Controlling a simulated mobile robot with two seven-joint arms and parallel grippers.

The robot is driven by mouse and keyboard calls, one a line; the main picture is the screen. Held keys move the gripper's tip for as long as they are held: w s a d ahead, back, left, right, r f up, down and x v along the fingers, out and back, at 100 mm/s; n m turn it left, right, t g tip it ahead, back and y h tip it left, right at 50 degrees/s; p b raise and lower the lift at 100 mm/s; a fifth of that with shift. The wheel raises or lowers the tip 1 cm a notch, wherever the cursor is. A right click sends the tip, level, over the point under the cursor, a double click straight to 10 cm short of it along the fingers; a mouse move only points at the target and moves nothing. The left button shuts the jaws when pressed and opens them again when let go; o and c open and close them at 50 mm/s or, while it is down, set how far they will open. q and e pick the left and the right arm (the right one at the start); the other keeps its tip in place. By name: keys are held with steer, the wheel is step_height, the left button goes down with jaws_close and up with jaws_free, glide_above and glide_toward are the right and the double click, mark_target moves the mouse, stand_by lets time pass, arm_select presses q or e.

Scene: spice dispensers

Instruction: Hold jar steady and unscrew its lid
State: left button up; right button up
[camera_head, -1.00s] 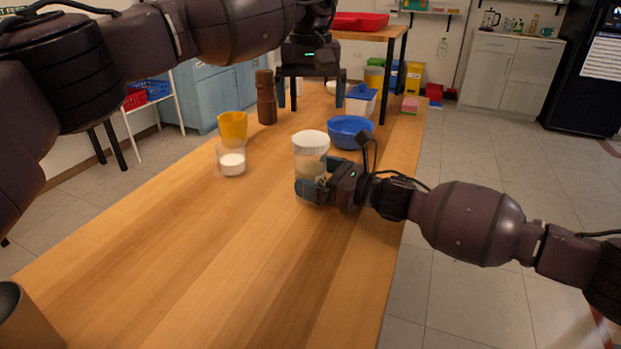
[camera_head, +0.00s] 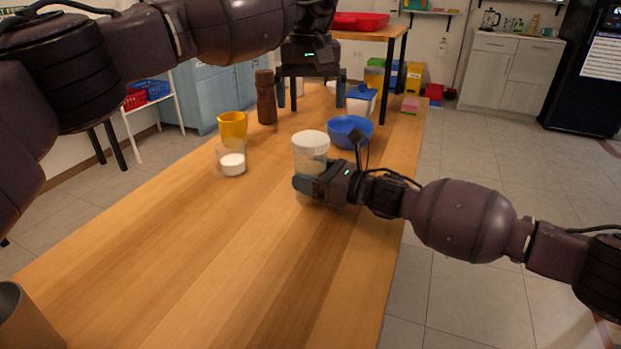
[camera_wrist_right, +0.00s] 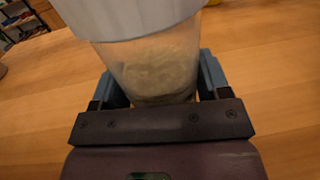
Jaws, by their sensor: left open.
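The jar (camera_head: 309,165) is clear, with a wide white lid (camera_head: 311,140) on it and pale contents. It stands upright on the wooden table. My right gripper (camera_head: 308,188) has its fingers low around the jar, one on each side. The right wrist view also shows the jar (camera_wrist_right: 158,68) between those fingers, under the lid (camera_wrist_right: 130,15); whether they press on it is not clear. My left gripper (camera_head: 311,92) is open and empty, pointing down over the table's far part, beyond the jar and apart from it.
A blue bowl (camera_head: 350,131) stands just behind the jar. A glass with white contents (camera_head: 232,163), a yellow cup (camera_head: 232,128) and a brown pepper mill (camera_head: 266,98) stand to its left. A blue-lidded container (camera_head: 361,103) is farther back. The table's near part (camera_head: 210,270) is mostly clear.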

steer(key=o, duration=0.5)
steer(key=shift+d, duration=0.1)
